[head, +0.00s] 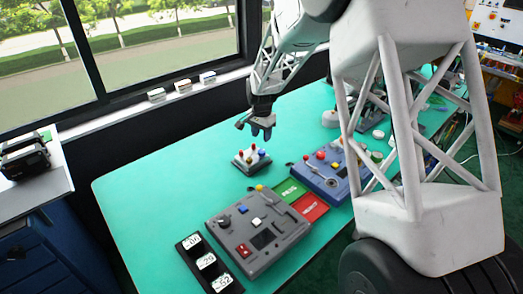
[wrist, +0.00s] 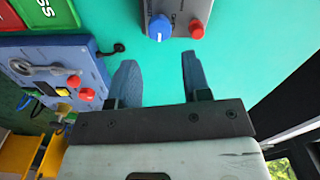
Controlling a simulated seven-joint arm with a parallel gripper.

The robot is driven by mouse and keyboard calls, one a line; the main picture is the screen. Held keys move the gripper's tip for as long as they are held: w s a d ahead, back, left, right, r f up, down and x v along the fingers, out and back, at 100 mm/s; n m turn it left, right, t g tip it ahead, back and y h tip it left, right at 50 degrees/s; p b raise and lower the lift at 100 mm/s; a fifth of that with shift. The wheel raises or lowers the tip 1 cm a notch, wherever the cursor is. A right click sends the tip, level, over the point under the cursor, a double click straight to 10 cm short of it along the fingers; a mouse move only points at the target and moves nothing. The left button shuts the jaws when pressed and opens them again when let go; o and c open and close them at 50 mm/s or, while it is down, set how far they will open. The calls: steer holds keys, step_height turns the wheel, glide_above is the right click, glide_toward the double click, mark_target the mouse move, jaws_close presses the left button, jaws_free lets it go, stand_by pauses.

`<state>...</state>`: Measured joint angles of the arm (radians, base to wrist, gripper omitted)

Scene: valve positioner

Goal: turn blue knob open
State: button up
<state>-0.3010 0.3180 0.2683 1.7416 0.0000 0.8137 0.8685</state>
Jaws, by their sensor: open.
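The blue knob (wrist: 159,27) sits on a small grey box (wrist: 174,7) at the top of the wrist view, beside a red knob (wrist: 197,31). A white line on the blue knob runs roughly up and down in that view. In the head view the blue knob (head: 261,153) is small on the light grey box (head: 246,166). My gripper (head: 262,132) hangs above the box, pointing down. In the wrist view my gripper (wrist: 156,60) has its two fingers apart with only table between them. The knob lies beyond the fingertips, not touching them.
A blue panel (head: 322,182) with red buttons and a grey panel (head: 258,230) with knobs lie toward the front. Green and red pads (head: 311,206) lie between them. The green table (head: 150,195) is clear at left. A dark strip of displays (head: 208,263) lies at the front edge.

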mark_target(262, 151)
steer(key=shift+f, duration=0.1)
steer(key=shift+f, duration=3.8)
steer(key=c, duration=0.6)
steer(key=shift+c, duration=0.2)
